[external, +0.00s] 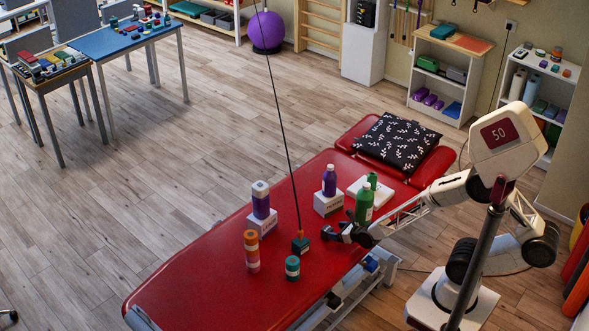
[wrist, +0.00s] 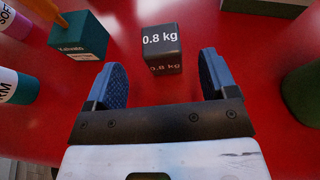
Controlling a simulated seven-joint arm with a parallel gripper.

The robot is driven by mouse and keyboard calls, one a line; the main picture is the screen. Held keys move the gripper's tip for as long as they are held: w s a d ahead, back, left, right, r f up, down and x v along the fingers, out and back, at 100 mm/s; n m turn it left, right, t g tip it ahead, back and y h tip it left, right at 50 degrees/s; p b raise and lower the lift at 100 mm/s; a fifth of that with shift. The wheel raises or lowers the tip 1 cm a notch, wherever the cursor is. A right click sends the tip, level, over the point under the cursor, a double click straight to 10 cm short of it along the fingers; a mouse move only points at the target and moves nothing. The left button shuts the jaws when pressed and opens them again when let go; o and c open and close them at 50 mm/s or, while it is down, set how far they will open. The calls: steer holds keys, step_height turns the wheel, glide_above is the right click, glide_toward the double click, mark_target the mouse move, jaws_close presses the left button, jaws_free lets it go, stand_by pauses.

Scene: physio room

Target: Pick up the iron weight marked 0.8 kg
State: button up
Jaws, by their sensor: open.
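The iron weight (wrist: 162,50) is a dark grey block marked "0.8 kg" in white on its top and front face. It stands on the red surface in the wrist view, just beyond my fingertips and roughly centred between them. My gripper (wrist: 163,82) is open and empty, with its two blue pads on either side of the space in front of the weight. In the external view my gripper (external: 334,232) is low over the red treatment table (external: 205,270). There I cannot clearly separate the dark weight from the dark fingers.
A teal box (wrist: 80,36) stands close left of the weight; a thin dark line rises above it (external: 300,245). A green bottle (external: 364,205) is near my wrist. Purple bottles stand behind.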

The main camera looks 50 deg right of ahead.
mark_target(328, 229)
steer(key=shift+w, duration=0.15)
steer(key=shift+x, duration=2.5)
steer(key=shift+c, duration=0.2)
steer(key=shift+r, duration=0.1)
jaws_close()
